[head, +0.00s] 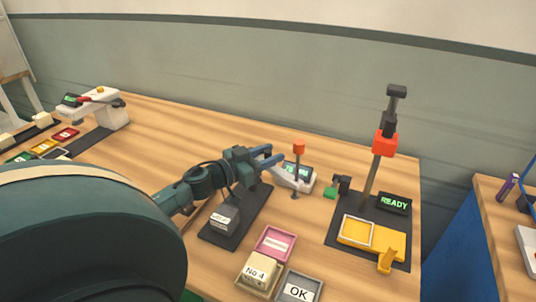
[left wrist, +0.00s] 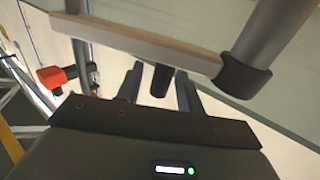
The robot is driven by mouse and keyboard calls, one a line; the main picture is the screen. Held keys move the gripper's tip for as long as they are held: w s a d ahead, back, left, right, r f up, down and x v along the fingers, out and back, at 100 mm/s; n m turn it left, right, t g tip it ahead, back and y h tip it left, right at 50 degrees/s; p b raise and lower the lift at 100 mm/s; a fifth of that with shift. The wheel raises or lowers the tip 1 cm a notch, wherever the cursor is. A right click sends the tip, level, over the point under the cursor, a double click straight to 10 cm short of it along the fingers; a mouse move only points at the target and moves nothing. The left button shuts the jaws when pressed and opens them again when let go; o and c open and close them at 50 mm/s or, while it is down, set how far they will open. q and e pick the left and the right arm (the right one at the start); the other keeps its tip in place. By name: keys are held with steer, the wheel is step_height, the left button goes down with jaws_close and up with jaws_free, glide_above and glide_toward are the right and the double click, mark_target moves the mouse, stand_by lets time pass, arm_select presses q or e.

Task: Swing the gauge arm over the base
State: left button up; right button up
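A small white gauge unit with a lit display (head: 305,171) stands right of centre in the head view. A red knob (head: 299,148) on a thin dark stem rises beside it. A long dark plate (head: 254,213), which looks like the base, lies to its left, with a grey labelled block (head: 222,218) at its near end. My left gripper (head: 271,157) is open above the plate's far end, its blue fingers pointing at the gauge unit. In the left wrist view, a dark peg (left wrist: 161,81) shows between the spread fingers (left wrist: 158,88), under a pale bar (left wrist: 140,40). Contact is unclear.
A tall post with a red block (head: 384,144) stands on a dark board at right, beside a READY display (head: 394,203) and yellow fixture. Pink (head: 274,243), beige and grey trays lie in front. A white machine (head: 108,110) stands far left. The back middle table is clear.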

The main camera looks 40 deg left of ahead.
arm_select(q)
steer(key=shift+c, duration=0.3)
jaws_close()
